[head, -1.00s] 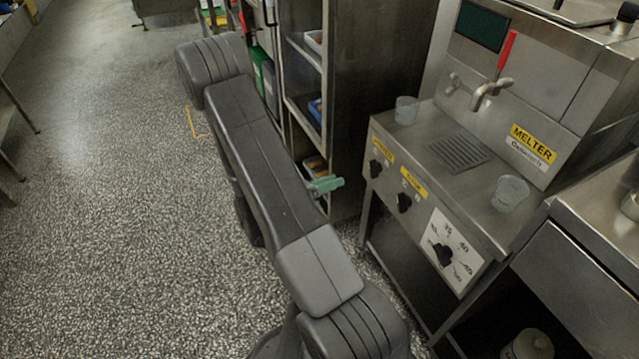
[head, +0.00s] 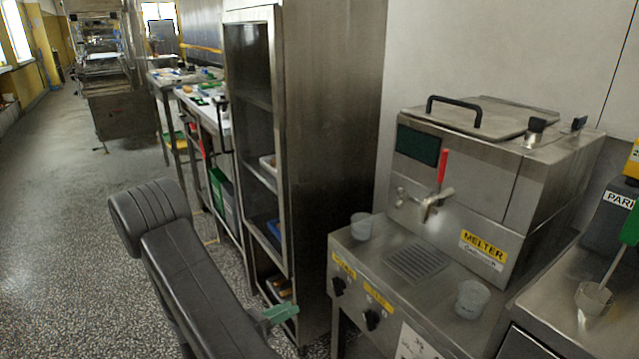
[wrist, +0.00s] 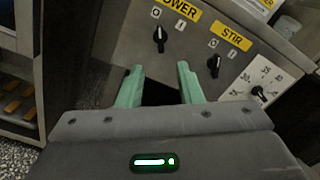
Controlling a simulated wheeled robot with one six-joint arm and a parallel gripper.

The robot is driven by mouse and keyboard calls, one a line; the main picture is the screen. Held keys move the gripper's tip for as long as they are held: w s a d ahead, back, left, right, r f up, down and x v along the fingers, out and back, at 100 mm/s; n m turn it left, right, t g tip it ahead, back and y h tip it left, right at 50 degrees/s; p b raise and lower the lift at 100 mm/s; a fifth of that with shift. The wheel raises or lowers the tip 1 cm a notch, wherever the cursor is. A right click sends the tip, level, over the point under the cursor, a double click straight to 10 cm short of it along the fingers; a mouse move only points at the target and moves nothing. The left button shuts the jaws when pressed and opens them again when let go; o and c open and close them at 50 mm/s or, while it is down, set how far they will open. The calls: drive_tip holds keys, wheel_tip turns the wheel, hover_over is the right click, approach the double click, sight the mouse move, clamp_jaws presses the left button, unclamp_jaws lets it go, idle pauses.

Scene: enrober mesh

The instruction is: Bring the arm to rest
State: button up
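My arm (head: 190,285) is folded at the lower left of the head view, in front of the steel cabinet and left of the melter stand. My gripper (head: 282,312) shows small and green beside it. In the wrist view my gripper (wrist: 161,72) has its two green fingers apart, with nothing between them. The fingers point toward the melter's front panel (wrist: 195,50) with its POWER and STIR knobs, and do not appear to touch it.
The melter (head: 470,190) has a red-handled tap, with a clear cup (head: 361,227) and another cup (head: 472,299) on its shelf. A tall steel cabinet (head: 335,130) stands left of it. Speckled floor (head: 60,200) is open at left. A counter (head: 570,310) is at right.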

drive_tip(key=b+x, duration=0.2)
drive_tip(key=x, duration=1.1)
drive_tip(key=shift+w+d, duration=0.2)
drive_tip(key=shift+d, duration=0.05)
drive_tip(key=s+a+m+b, duration=0.1)
drive_tip(key=s+a+m, duration=0.2)
drive_tip(key=s+a, duration=0.5)
drive_tip(key=a, duration=0.3)
drive_tip(key=shift+b, duration=0.35)
idle(2.8)
drive_tip(key=shift+s, duration=0.15)
